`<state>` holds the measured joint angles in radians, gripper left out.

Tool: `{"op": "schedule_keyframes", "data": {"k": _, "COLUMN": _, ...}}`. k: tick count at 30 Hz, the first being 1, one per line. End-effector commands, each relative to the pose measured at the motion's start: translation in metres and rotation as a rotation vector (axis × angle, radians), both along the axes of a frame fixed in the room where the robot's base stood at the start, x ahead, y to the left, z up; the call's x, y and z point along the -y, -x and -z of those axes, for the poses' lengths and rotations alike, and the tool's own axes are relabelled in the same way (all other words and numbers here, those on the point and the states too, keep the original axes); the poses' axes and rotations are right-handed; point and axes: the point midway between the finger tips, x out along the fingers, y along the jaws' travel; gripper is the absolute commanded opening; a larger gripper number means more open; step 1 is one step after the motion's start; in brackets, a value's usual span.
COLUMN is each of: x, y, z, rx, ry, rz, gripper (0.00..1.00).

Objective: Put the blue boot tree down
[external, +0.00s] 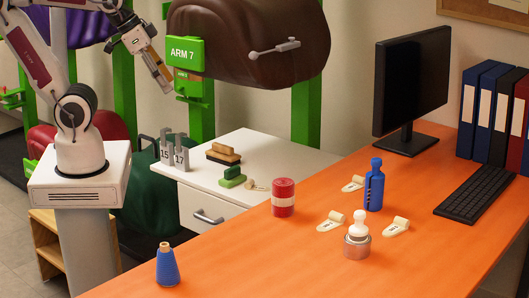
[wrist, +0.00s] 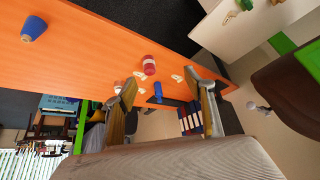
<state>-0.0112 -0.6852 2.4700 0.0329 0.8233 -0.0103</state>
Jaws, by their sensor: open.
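The blue boot tree (external: 374,188), as I take it, is the upright, bottle-shaped blue piece with a knob on top and dark slots down its side. It stands on the orange table (external: 270,262), in front of the monitor. In the wrist view the blue boot tree (wrist: 158,93) shows small and distant between my fingers, not touched by them. My gripper (external: 162,76) is raised at the upper left, beside the green ARM 7 post and far from the boot tree. In the wrist view my gripper (wrist: 163,82) has its fingers wide apart with nothing held.
A red tin (external: 283,197), several cream tags (external: 331,222) and a white-knobbed jar (external: 357,238) stand near the boot tree. A blue cone (external: 167,266) is at the table's near left. A brown saddle (external: 250,40) hangs beside my gripper. The table's front middle is clear.

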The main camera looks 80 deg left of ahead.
Motion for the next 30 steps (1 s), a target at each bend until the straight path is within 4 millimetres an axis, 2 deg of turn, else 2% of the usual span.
{"op": "schedule_keyframes", "data": {"k": 3, "x": 0.006, "y": 0.019, "z": 0.005, "rx": -0.024, "ry": 0.016, "rz": 0.009, "gripper": 0.53}}
{"op": "schedule_keyframes", "data": {"k": 7, "x": 0.009, "y": 0.029, "z": 0.008, "rx": -0.040, "ry": 0.026, "rz": 0.013, "gripper": 0.53}}
{"op": "schedule_keyframes", "data": {"k": 30, "x": 0.009, "y": 0.030, "z": 0.009, "rx": -0.042, "ry": 0.027, "rz": 0.012, "gripper": 0.53}}
